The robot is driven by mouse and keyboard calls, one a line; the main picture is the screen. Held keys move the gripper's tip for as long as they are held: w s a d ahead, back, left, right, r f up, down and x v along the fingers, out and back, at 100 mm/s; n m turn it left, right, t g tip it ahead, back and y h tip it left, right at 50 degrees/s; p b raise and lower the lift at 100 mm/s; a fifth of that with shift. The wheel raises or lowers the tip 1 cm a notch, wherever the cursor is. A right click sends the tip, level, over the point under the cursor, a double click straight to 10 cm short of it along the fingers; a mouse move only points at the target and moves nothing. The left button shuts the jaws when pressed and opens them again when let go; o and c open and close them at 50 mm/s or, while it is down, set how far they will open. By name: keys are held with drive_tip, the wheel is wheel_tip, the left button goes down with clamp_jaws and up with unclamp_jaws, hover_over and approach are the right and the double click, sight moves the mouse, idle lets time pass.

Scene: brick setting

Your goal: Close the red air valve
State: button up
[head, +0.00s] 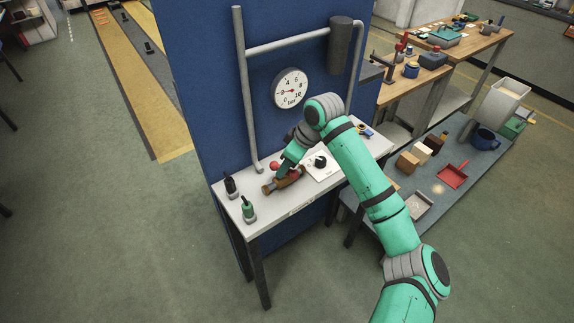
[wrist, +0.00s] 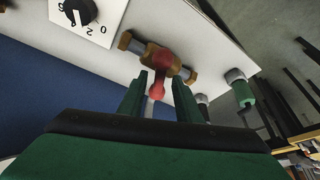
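The red air valve (head: 292,173) sits on the white bench top, with a brass body (head: 270,188) lying along the bench. In the wrist view the brass body (wrist: 134,44) runs across the top, and a red lever (wrist: 160,65) with a rounded red end (wrist: 157,90) points toward me. My gripper (wrist: 160,82) is open, with one green finger on each side of the lever. Contact between fingers and lever cannot be told. In the head view my gripper (head: 284,168) is low at the valve and partly covers it.
A white plate with a black knob (head: 320,162) lies right of the valve. A black fitting (head: 231,186) and a green fitting (head: 248,209) stand at the left end of the bench (head: 290,222). A blue panel with a round gauge (head: 290,88) and grey pipes rises behind.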

drive_tip(key=shift+w, duration=0.1)
clamp_jaws()
drive_tip(key=m, duration=0.1)
drive_tip(key=m+t, duration=0.1)
drive_tip(key=shift+a+m+h, duration=0.2)
drive_tip(key=shift+m+h, duration=0.1)
drive_tip(key=shift+m, duration=0.1)
drive_tip(key=shift+d+m+h, duration=0.1)
drive_tip(key=shift+m+h, duration=0.3)
drive_tip(key=shift+m, duration=0.8)
unclamp_jaws()
drive_tip(key=shift+t, duration=0.3)
